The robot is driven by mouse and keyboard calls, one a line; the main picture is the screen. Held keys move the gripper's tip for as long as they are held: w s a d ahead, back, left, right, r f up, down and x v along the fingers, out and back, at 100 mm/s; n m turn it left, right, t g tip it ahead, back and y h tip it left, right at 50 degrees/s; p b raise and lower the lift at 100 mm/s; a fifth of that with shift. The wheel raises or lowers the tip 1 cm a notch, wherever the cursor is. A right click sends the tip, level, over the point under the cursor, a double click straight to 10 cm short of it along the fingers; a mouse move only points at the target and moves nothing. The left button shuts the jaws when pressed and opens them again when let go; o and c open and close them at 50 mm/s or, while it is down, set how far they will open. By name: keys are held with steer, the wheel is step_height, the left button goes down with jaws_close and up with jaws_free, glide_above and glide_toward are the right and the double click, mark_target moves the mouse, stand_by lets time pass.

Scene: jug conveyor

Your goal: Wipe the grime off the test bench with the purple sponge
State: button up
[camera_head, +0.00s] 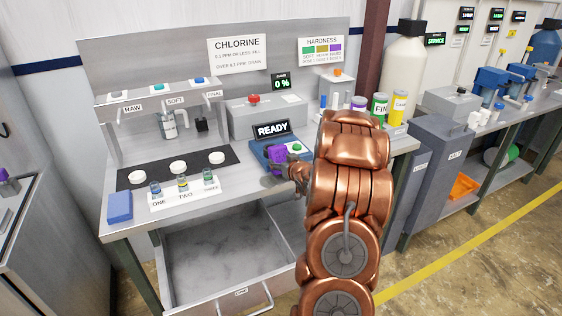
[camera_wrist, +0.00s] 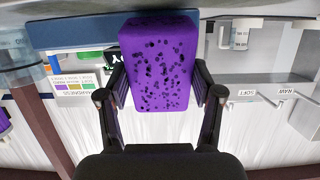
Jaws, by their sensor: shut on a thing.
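The purple sponge (camera_head: 277,157) is held in my gripper (camera_head: 287,172), over the blue device with the READY display on the test bench (camera_head: 237,203). In the wrist view the sponge (camera_wrist: 160,62), dotted with dark pores, sits between the two fingers of my gripper (camera_wrist: 160,92), which press on its sides. I cannot tell whether the sponge touches the device. No grime is clear on the visible bench top; my arm hides its right part.
A blue block (camera_head: 120,207) lies at the bench's front left corner, beside a white card (camera_head: 186,194) with vials marked ONE, TWO and THREE. A dark mat (camera_head: 143,176) with white discs is behind. An open drawer (camera_head: 225,264) juts out below the front edge.

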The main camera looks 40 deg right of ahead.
steer(key=shift+f+b+v, duration=0.2)
steer(key=shift+b+v, duration=0.05)
steer(key=shift+v, duration=0.65)
steer(key=shift+f+b+v, duration=0.2)
steer(key=shift+f+v, duration=0.05)
steer(key=shift+v, duration=0.7)
steer(key=shift+w+d+r, duration=0.2)
steer(key=shift+w, duration=0.2)
steer(key=shift+w+d+p, duration=0.2)
steer(key=shift+w+d, duration=0.05)
steer(key=shift+w, duration=0.45)
steer(key=shift+w+d+p, duration=0.15)
steer(key=shift+w+d, duration=0.1)
steer(key=shift+w, duration=0.45)
steer(key=shift+r+p, duration=1.55)
steer(key=shift+r, duration=1.55)
steer(key=shift+f, duration=0.1)
